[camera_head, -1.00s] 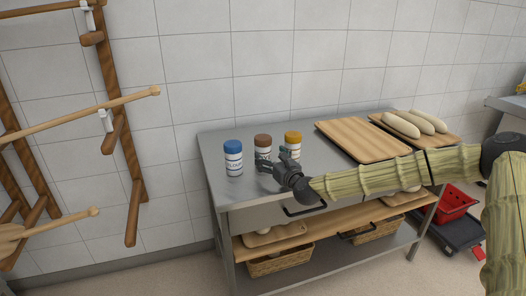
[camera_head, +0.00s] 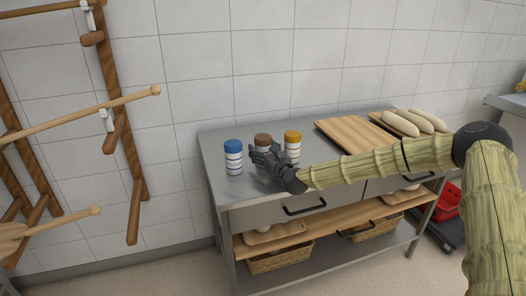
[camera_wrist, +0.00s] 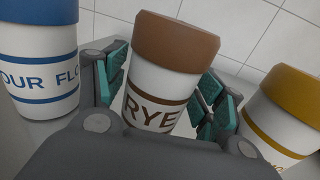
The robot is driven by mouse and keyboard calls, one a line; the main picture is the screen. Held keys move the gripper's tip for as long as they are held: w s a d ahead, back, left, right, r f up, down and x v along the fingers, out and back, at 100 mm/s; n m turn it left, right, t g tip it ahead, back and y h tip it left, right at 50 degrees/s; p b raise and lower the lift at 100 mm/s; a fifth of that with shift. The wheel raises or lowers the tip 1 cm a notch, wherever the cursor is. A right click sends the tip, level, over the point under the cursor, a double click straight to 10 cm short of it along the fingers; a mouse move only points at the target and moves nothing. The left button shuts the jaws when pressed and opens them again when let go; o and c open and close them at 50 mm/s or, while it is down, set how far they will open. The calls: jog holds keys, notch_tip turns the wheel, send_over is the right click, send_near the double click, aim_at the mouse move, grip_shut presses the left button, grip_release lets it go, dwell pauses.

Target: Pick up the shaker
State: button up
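Three shakers stand upright in a row near the left end of the steel table. The blue-capped flour shaker (camera_head: 233,158) is on the left, the brown-capped one (camera_head: 262,140) in the middle, the yellow-capped one (camera_head: 293,146) on the right. My gripper (camera_head: 264,156) is in front of the middle shaker and hides much of it. In the wrist view the brown-capped shaker, marked RYE (camera_wrist: 160,85), sits between the open teal-padded fingers (camera_wrist: 163,90). Gaps show beside it, at least on the right. The blue-capped (camera_wrist: 38,60) and yellow-capped (camera_wrist: 282,115) shakers flank the fingers outside.
A bare wooden board (camera_head: 355,138) lies right of the shakers, with pale loaves (camera_head: 415,122) on another board further right. Drawers and a lower wooden shelf (camera_head: 330,226) with baskets are below. A wooden rack (camera_head: 130,150) stands at the left.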

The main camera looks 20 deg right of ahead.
aim_at(263, 140)
jog(key=c, duration=0.8)
jog(key=shift+r, duration=0.15)
jog(key=shift+r, duration=0.6)
notch_tip(263, 140, up, 2)
jog(key=shift+r+b, duration=0.2)
jog(key=shift+b, duration=0.25)
jog(key=s, duration=0.5)
jog(key=s+b, duration=0.1)
jog(key=s, duration=0.4)
jog(key=s+r, duration=0.1)
jog(key=s, duration=0.5)
jog(key=shift+d+r+b, duration=0.1)
jog(key=shift+d+b, duration=0.2)
jog(key=shift+b, duration=0.1)
